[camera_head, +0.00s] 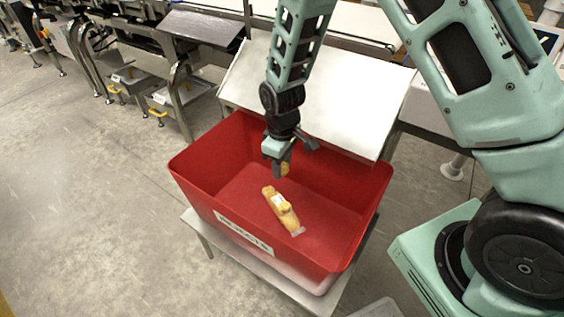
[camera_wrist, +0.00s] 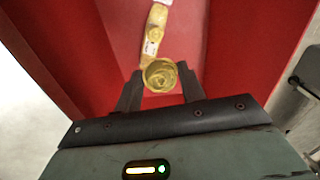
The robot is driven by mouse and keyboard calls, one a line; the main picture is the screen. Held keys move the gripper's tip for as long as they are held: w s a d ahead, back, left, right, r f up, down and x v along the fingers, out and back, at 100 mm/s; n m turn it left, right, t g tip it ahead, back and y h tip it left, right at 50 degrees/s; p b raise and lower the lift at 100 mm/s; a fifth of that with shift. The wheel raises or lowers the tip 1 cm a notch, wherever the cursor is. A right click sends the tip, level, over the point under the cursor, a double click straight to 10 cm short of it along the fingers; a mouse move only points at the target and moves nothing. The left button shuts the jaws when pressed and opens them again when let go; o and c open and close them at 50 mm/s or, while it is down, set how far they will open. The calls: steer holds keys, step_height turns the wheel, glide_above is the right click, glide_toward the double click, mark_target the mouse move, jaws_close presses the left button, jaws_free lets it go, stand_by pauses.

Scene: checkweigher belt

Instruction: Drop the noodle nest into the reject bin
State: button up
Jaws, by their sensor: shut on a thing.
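My gripper (camera_head: 280,170) points down over the red reject bin (camera_head: 205,195), inside its opening and above its floor. It is shut on the noodle nest (camera_wrist: 160,75), a round yellow coil held between the two fingertips in the wrist view. In the head view only a small yellow part of the nest (camera_head: 285,168) shows beside the fingers. The bin bears a white label on its front wall. The nest is apart from the bin's walls and floor.
A yellow pack with a white label (camera_head: 280,207) lies on the bin floor below my gripper; it also shows in the wrist view (camera_wrist: 153,38). A pale sloped chute (camera_head: 320,95) stands behind the bin. The bin rests on a metal stand (camera_head: 262,283). Conveyor machinery lines the back.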

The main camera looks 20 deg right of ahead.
steer(key=o, duration=1)
steer(key=shift+o, duration=0.2)
step_height(320, 180, up, 18)
steer(key=p, duration=0.3)
steer(key=shift+f, duration=0.25)
